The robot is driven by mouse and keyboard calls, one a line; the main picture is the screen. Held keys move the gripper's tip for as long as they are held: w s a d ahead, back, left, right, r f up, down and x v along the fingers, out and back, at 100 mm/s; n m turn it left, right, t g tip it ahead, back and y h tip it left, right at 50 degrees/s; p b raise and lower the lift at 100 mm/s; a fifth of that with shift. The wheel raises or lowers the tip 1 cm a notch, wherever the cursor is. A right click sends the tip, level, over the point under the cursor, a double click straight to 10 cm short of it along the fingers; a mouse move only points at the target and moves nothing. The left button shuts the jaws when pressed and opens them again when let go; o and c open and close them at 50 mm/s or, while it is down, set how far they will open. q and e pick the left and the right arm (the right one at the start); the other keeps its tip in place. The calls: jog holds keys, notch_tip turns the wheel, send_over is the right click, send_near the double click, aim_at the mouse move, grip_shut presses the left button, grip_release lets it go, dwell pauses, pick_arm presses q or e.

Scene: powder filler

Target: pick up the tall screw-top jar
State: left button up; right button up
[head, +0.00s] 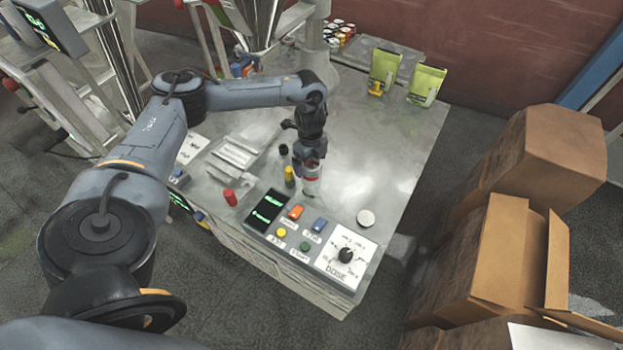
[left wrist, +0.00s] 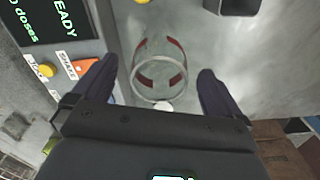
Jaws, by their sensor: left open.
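A clear jar (head: 311,184) with a red band stands on the metal table, behind the control panel. No lid shows on it. My left gripper (head: 307,166) points down over the jar and hides part of it. In the left wrist view the clear jar (left wrist: 160,84) appears between the two dark fingers of my open left gripper (left wrist: 156,70), with a gap on each side. I cannot tell how far down the fingers reach along it. A round pale disc (head: 365,218) lies on the table to the jar's right. My right gripper is not in view.
A control panel (head: 268,209) with coloured buttons and a dose dial (head: 346,253) sit along the near edge. Green pouches (head: 425,86) stand at the back right. The table's right side is clear.

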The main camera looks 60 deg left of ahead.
pick_arm(q)
jog(key=f, duration=0.3)
jog(key=shift+d+f+b, duration=0.1)
jog(key=shift+d+b, duration=0.1)
jog(key=shift+b, duration=0.15)
jog(key=c, duration=1.4)
jog(key=shift+c, duration=0.3)
